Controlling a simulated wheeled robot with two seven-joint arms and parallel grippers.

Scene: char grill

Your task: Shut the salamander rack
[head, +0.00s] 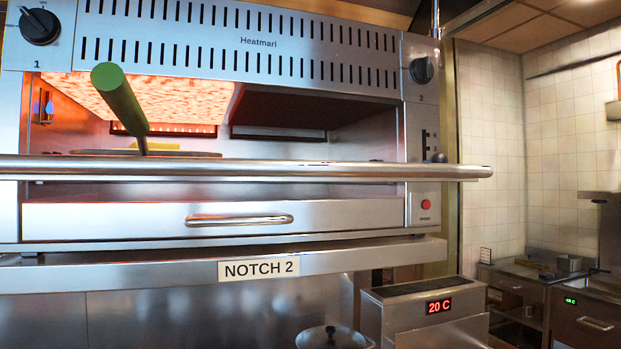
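The salamander (421,112) is a steel grill marked "Heatmari" that fills the left and middle of the head view. Its left heating element glows orange; the right half is dark. A long round steel bar (330,171) runs across the front of the opening and reaches past the salamander's right side. The rack surface behind it is mostly hidden, so I cannot tell how far out the rack stands. A pan (200,154) with something yellow sits inside at the left; its green handle (118,98) points out toward me. Neither of my grippers is in view.
A shallow drawer (340,218) with a handle lies below the bar. A "NOTCH 2" sign (259,271) is on the shelf edge. Counters (520,285) stand at the right.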

